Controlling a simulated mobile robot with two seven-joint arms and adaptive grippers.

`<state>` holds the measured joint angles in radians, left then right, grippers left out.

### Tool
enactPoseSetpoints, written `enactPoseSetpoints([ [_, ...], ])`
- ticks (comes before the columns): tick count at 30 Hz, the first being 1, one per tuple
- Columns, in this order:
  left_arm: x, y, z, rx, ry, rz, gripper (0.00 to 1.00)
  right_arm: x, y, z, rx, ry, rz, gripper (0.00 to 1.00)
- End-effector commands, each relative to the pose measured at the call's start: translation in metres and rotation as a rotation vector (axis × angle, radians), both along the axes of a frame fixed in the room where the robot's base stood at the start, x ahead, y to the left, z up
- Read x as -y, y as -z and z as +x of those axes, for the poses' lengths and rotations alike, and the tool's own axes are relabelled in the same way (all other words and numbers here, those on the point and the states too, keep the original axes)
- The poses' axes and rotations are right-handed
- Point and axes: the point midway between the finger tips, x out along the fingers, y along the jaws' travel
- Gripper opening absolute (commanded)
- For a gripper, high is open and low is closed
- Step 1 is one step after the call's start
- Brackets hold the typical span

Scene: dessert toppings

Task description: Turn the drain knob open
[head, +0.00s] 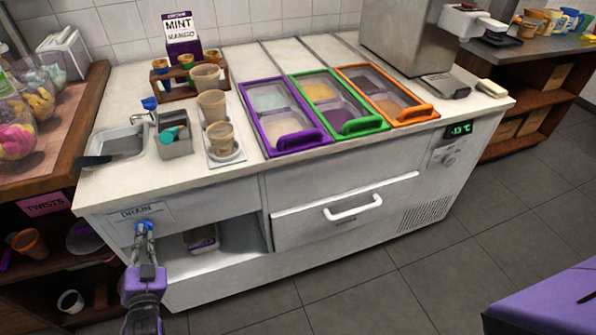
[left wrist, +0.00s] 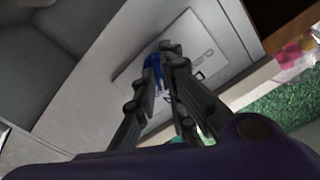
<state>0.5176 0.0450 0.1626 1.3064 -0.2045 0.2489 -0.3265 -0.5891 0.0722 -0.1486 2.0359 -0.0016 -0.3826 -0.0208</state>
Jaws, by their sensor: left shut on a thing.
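In the left wrist view the blue knob (left wrist: 152,68) shows between and behind the fingertips (left wrist: 163,58), against the pale label plate (left wrist: 180,65). The fingers hide much of the knob, so its exact angle is hard to tell. My right gripper is not in view.
An open shelf recess (head: 215,247) lies right of the knob, and a drawer with a white handle (head: 353,208) beyond it. A wooden shelf unit (head: 40,262) with cups stands close on the left. A small sink (head: 125,142) is above. The floor in front is clear.

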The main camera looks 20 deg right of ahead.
Motion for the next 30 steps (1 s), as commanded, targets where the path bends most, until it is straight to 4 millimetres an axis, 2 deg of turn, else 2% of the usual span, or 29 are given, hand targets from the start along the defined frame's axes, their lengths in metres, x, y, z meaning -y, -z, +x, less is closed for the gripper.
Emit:
enactPoseSetpoints([
  [12, -0.0004, 0.0012, -0.0006, 0.005, 0.0, 0.225, 0.0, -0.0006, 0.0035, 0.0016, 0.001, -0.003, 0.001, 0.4],
  [30, -0.0004, 0.0007, -0.0005, 0.007, 0.0, 0.271, 0.0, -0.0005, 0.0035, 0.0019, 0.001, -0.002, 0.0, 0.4],
])
